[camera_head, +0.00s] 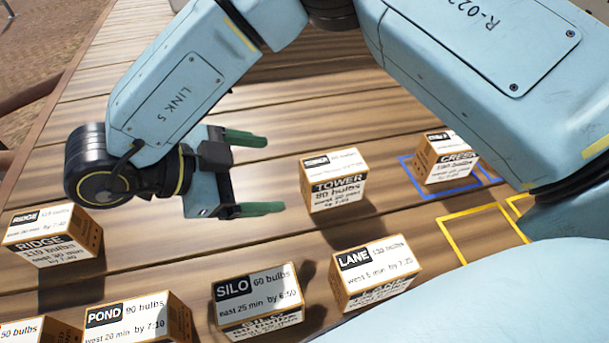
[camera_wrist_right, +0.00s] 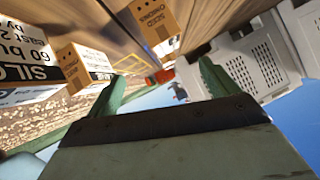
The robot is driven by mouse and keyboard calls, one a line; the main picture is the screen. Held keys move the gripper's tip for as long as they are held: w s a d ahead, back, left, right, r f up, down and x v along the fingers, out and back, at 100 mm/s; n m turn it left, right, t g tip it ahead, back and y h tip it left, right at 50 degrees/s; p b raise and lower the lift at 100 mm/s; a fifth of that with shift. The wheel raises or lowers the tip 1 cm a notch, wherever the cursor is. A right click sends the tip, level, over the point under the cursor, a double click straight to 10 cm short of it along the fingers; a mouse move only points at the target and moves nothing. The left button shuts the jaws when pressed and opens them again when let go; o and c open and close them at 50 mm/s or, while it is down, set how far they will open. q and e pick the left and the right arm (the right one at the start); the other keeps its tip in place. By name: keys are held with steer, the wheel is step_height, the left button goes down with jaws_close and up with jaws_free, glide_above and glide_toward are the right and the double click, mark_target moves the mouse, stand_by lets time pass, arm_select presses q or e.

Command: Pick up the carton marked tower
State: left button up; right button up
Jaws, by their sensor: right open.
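The carton marked TOWER (camera_head: 334,193) stands upright on the plank deck in the head view, a brown box with a white label reading 80 bulbs. My right gripper (camera_head: 255,173) is open and empty just left of it. Its two green fingers point right towards the carton, with a gap between fingertips and box. In the right wrist view the open green fingers (camera_wrist_right: 160,72) also show. A brown carton printed with seed onions text (camera_wrist_right: 154,22) lies beyond them; I cannot tell which one it is. My left gripper is not in view.
Cartons marked RIDGE (camera_head: 45,246), POND (camera_head: 130,318), SILO (camera_head: 255,290) and LANE (camera_head: 372,262) stand along the near side. A carton apparently marked CREST (camera_head: 446,160) stands within a blue outline (camera_head: 420,193). A yellow outline (camera_head: 464,257) lies at right.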

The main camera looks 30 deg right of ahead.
steer(key=n, duration=0.1)
glide_toward(327, 167)
steer(key=shift+h, duration=0.4)
steer(key=d+f, duration=0.1)
steer(key=s+d+f+p, duration=0.1)
steer(key=d, duration=0.1)
steer(key=shift+d+f, duration=0.15)
steer(key=shift+f, duration=0.1)
steer(key=shift+t, duration=0.3)
steer(key=shift+w+p+x, duration=0.2)
steer(key=shift+p+x, duration=0.05)
steer(key=shift+x, duration=1.1)
steer(key=shift+w+p+x, duration=0.15)
steer(key=shift+p+x, duration=0.05)
steer(key=shift+x, duration=1.15)
steer(key=shift+f, duration=0.1)
steer(key=shift+c, duration=0.4)
steer(key=c, duration=1.2)
steer(key=shift+c, duration=0.7)
